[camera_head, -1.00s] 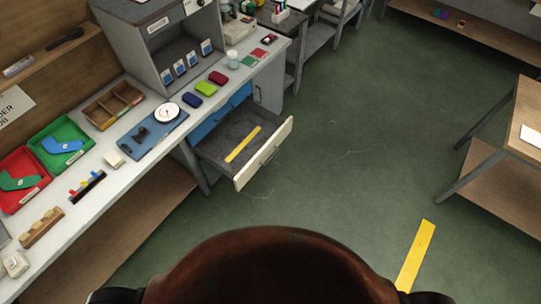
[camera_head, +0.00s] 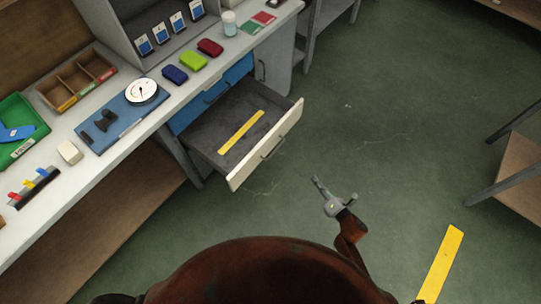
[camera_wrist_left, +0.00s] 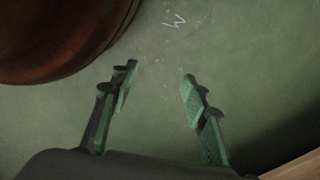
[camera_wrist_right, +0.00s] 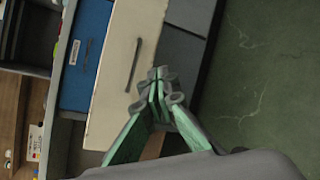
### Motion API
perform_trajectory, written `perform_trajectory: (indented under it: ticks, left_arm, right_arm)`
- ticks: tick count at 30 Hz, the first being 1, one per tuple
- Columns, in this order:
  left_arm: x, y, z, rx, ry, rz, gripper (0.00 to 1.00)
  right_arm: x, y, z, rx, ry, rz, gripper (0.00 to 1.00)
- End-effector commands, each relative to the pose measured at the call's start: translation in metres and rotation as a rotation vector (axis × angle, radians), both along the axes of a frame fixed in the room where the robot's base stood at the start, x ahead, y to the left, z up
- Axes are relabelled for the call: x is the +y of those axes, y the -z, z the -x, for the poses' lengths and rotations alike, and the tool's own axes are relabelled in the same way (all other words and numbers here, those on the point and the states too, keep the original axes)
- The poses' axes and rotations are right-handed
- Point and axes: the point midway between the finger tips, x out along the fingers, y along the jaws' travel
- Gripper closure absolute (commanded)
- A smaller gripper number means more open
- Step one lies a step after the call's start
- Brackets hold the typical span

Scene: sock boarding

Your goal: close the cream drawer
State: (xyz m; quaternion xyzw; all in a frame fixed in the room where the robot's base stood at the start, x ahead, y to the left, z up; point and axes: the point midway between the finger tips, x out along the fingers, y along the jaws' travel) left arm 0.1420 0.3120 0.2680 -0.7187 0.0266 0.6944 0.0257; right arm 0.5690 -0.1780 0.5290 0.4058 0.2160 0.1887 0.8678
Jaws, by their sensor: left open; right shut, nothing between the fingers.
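The cream drawer (camera_head: 268,150) stands pulled out from under the workbench in the head view, with a yellow ruler-like strip (camera_head: 241,131) lying inside. Its cream front with a dark handle also shows in the right wrist view (camera_wrist_right: 118,85). My right gripper (camera_head: 316,181) is shut and empty, in front of the drawer and to the right of its front, apart from it in the head view. In the right wrist view its closed fingertips (camera_wrist_right: 158,75) overlap the drawer front's edge near the handle. My left gripper (camera_wrist_left: 158,72) is open and empty above the green floor.
A blue drawer (camera_head: 232,76) sits beside the cream one under the bench. The bench top holds a dial gauge (camera_head: 141,90), coloured pouches and trays. A yellow floor strip (camera_head: 441,262) lies at the lower right. A table (camera_head: 515,175) stands at right. Floor before the drawer is clear.

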Motion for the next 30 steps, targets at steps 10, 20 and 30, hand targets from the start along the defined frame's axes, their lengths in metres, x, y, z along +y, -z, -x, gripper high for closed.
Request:
perform_trajectory:
  ticks: [10,20,30]
  left_arm:
    - [-0.004,0.015,-0.008,0.056,-0.018,0.007,0.58]
    - [-0.007,-0.001,-0.015,0.058,-0.019,0.01,0.58]
    - [-0.015,-0.035,-0.026,0.058,-0.018,0.022,0.58]
  right_arm:
    - [0.107,-0.053,-0.002,-0.69,-0.431,0.488,1.0]
    - [0.137,-0.066,-0.01,-0.799,-0.476,0.554,1.0]
    - [0.193,-0.064,-0.051,-0.794,-0.475,0.552,1.0]
